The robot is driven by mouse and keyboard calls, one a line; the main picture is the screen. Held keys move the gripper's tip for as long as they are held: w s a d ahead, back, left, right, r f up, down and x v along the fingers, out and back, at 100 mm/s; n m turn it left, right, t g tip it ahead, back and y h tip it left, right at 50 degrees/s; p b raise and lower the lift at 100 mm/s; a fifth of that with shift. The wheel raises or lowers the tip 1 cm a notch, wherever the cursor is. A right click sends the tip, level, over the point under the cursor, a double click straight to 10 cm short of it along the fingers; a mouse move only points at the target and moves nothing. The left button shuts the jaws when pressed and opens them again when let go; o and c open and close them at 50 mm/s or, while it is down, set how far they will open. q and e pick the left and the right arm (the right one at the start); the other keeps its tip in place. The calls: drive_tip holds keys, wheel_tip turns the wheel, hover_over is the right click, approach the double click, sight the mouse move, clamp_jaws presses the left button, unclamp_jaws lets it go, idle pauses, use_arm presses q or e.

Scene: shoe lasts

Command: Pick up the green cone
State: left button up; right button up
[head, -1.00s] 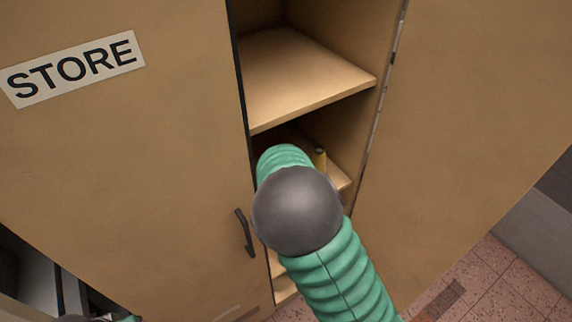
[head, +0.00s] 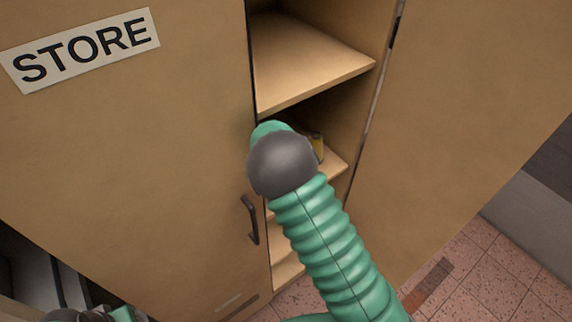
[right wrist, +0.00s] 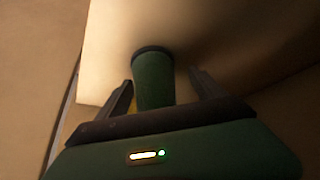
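The green cone (right wrist: 153,80) shows in the right wrist view as a dark green, tapered upright shape with a dark end at the top of the picture. It stands between the two fingers of my right gripper (right wrist: 162,90), which are apart with a visible gap on the right side. I cannot tell whether the left finger touches it. In the head view my right arm reaches into the cabinet and hides the cone and the gripper. My left gripper is not visible; only a bit of my left arm shows at the bottom left.
A higher shelf (head: 310,65) is bare. The STORE door (head: 150,170) with its dark handle (head: 250,220) is at left; a tan panel (head: 460,110) is at right.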

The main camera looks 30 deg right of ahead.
drive_tip(key=shift+d+f, duration=0.25)
drive_tip(key=shift+d, duration=0.5)
drive_tip(key=c, duration=0.9)
drive_tip(key=shift+a, duration=0.15)
drive_tip(key=c, duration=0.5)
drive_tip(key=shift+a+r, duration=0.15)
drive_tip(key=shift+a, duration=0.15)
drive_tip(key=shift+c, duration=0.7)
